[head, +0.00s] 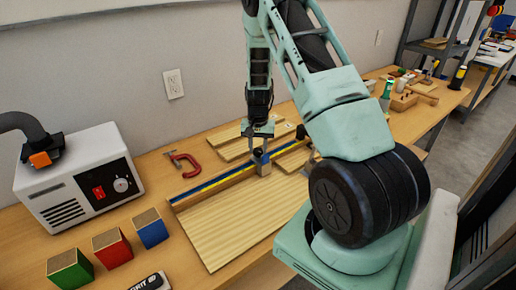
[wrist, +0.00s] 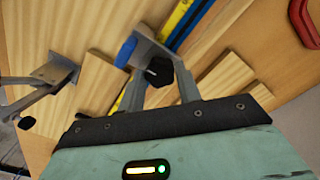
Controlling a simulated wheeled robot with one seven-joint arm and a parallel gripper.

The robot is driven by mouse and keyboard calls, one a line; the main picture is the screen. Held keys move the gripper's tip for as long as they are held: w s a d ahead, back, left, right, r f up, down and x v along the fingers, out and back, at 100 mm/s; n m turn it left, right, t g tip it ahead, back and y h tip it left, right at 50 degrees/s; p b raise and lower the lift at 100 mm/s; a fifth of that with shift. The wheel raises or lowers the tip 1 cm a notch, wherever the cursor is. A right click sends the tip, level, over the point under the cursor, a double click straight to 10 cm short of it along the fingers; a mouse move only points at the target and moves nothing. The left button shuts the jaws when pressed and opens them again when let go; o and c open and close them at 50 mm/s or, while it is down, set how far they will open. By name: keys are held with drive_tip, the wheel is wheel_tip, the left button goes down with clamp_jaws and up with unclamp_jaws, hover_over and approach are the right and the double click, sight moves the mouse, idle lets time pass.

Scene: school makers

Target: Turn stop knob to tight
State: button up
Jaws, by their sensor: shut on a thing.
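The stop (head: 264,168) is a small pale block on a fence with a blue and yellow rule strip (head: 215,180). My gripper (head: 262,148) points down just over it and hides much of its top. In the wrist view, my gripper's two grey fingers (wrist: 160,80) reach around a small black knob (wrist: 159,70) and are shut on it. A blue piece (wrist: 125,51) shows beside the left fingertip. Any tight or loose mark on the knob is too small to tell.
A red C-clamp (head: 183,163) lies left of the fence. Wooden boards (head: 240,232) lie in front and behind. A white machine (head: 80,177) and coloured blocks (head: 112,247) stand at the left. Another grey metal part (wrist: 45,80) shows left in the wrist view.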

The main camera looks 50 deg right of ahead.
sight(258, 150)
drive_tip(key=shift+m, duration=2.2)
drive_tip(key=shift+d, duration=0.1)
drive_tip(key=o, duration=0.7)
wheel_tip(258, 150, up, 18)
drive_tip(key=b, duration=0.1)
drive_tip(key=shift+f+b, duration=0.25)
drive_tip(key=shift+b, duration=0.15)
